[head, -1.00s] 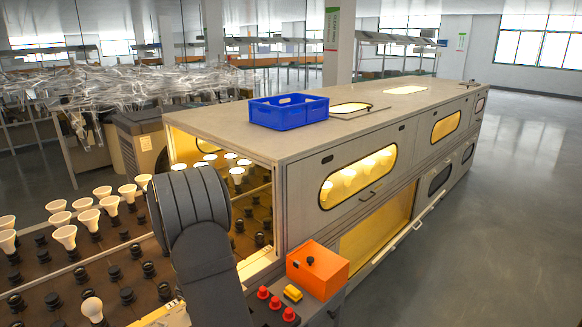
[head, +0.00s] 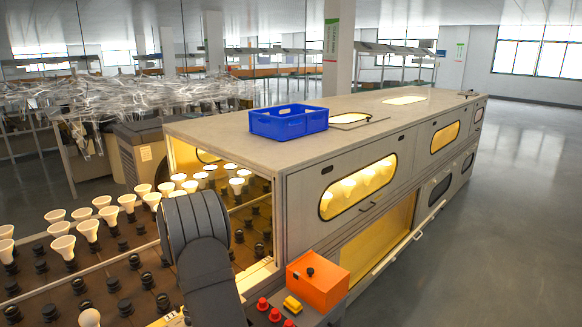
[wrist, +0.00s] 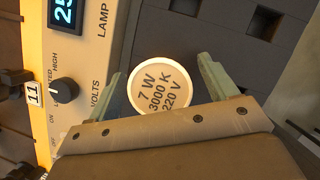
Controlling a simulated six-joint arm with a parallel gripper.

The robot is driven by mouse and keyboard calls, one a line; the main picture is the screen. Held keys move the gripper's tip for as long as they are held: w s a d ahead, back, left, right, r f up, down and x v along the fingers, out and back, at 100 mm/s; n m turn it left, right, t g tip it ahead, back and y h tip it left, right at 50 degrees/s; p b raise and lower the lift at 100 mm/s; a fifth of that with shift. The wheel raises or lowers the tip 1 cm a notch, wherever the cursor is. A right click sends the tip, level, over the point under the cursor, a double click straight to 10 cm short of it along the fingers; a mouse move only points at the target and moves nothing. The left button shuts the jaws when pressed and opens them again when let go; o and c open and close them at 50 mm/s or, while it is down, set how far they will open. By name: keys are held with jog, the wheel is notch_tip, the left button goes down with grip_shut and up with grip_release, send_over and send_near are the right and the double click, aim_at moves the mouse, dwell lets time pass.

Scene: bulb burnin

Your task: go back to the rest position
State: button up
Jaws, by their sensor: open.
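In the wrist view my gripper (wrist: 164,84) is open, with one pale green finger on either side of a round white bulb face (wrist: 160,86) marked 7 W 3000 K 220 V. The left finger looks close to its edge and the right finger stands farther off. I cannot tell how far the bulb lies below the fingers or whether anything touches. In the head view my dark arm (head: 205,250) rises at the bottom centre, and my gripper is out of sight there.
A tester panel (wrist: 85,80) with a lit display and knob lies left. Rows of bulbs (head: 88,228) run into the burn-in cabinet (head: 300,190). A blue crate (head: 288,124) sits on top. An orange box (head: 318,275) and red buttons (head: 275,314) stand right of my arm.

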jog(key=v, duration=1.8)
jog(key=x, duration=1.8)
jog(key=shift+f, duration=0.15)
notch_tip(320, 180, up, 8)
